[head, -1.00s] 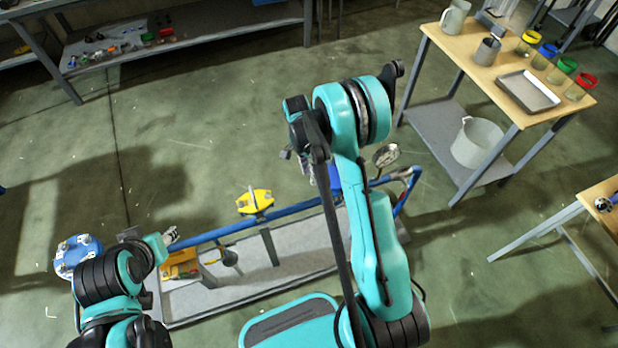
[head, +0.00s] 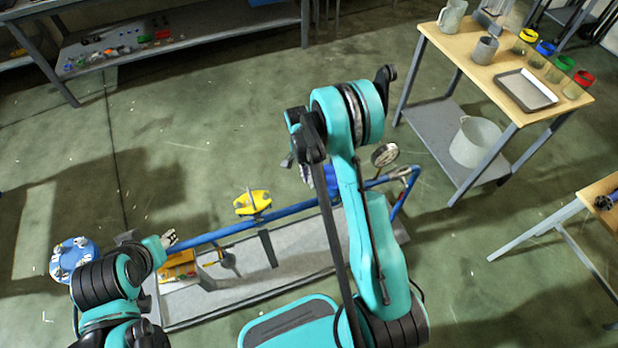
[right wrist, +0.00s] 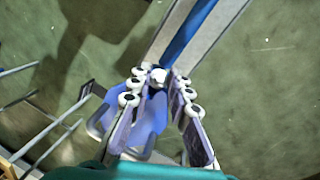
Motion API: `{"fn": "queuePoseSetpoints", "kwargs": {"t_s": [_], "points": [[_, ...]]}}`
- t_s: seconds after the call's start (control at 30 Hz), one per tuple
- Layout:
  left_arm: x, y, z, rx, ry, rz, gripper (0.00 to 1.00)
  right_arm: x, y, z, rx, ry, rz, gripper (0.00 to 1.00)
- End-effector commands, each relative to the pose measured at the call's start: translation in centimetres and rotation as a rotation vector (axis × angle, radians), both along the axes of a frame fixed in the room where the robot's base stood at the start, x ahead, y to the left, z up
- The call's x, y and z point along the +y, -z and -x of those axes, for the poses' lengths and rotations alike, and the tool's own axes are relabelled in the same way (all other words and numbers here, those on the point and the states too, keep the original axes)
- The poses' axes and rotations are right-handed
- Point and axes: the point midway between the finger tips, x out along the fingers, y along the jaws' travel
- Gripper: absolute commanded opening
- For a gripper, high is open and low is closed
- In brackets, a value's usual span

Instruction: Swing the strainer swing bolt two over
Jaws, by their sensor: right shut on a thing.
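The blue strainer (head: 332,181) sits on the blue pipe of the low rig and is mostly hidden behind my right arm in the head view. In the right wrist view its blue body (right wrist: 150,122) lies below and between the fingers. My right gripper (right wrist: 158,78) is shut on a small pale metal piece (right wrist: 158,75), seemingly a swing bolt end; which bolt it is cannot be told. In the head view my right gripper (head: 304,170) is small and partly covered by its arm. My left gripper (head: 169,239) is near the pipe's left end, its jaws unclear.
A yellow valve (head: 252,202) and a pressure gauge (head: 384,153) stand along the blue pipe (head: 290,211). A blue flanged cover (head: 73,260) is at the left. A wooden-topped table (head: 470,61) with jars and a tray stands right. Open floor lies behind the rig.

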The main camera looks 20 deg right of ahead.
Motion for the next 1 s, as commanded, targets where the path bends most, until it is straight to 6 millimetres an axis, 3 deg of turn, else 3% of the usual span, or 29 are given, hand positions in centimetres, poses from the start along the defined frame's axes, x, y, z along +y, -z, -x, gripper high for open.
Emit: {"fn": "queuePoseSetpoints", "kwargs": {"t_s": [1.0], "points": [[0.0,4.3,0.0,0.0,0.0,0.0,0.4,-4.2,-0.6,0.2,-0.031,0.002,-0.572,0.0]]}}
